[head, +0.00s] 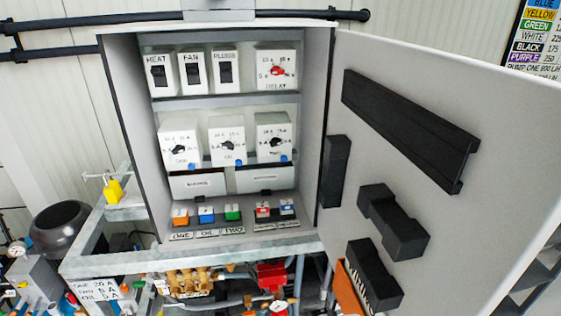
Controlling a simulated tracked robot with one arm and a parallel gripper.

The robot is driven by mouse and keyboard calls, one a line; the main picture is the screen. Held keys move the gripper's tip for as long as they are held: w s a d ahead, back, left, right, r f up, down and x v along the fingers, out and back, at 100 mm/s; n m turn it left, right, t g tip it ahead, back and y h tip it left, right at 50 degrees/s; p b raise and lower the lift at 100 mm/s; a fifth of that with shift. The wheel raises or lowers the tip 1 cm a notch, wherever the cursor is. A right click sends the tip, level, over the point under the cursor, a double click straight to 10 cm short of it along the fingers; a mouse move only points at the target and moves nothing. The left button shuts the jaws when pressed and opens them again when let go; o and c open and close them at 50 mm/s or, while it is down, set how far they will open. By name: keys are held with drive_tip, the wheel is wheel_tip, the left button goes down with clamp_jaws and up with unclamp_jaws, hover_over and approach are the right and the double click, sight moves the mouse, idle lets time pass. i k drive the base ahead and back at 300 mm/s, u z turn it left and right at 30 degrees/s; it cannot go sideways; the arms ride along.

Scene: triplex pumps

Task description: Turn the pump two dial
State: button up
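Three white dial boxes stand in a row inside the open grey cabinet: left (180,145), middle (227,142) and right (274,140). Each has a scale, a dark pointer knob and a blue button at its lower right. The small names under these dials are blurred; the middle one looks like OIL. I cannot read with certainty which dial is pump two. The coloured buttons below have labels ONE, OIL and TWO (233,231) from left to right. My gripper cannot be made out in this view, and nothing visibly touches the dials.
The cabinet door (480,120) stands open at the right, with black blocks (394,222) and a long black bar (410,130) in front of its face. Pipes and valves crowd below.

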sight(275, 141)
drive_tip(key=z, duration=1.7)
drive_tip(key=k, duration=0.8)
drive_tip(key=u, duration=1.4)
drive_tip(key=i, duration=1.35)
drive_tip(key=z, duration=0.05)
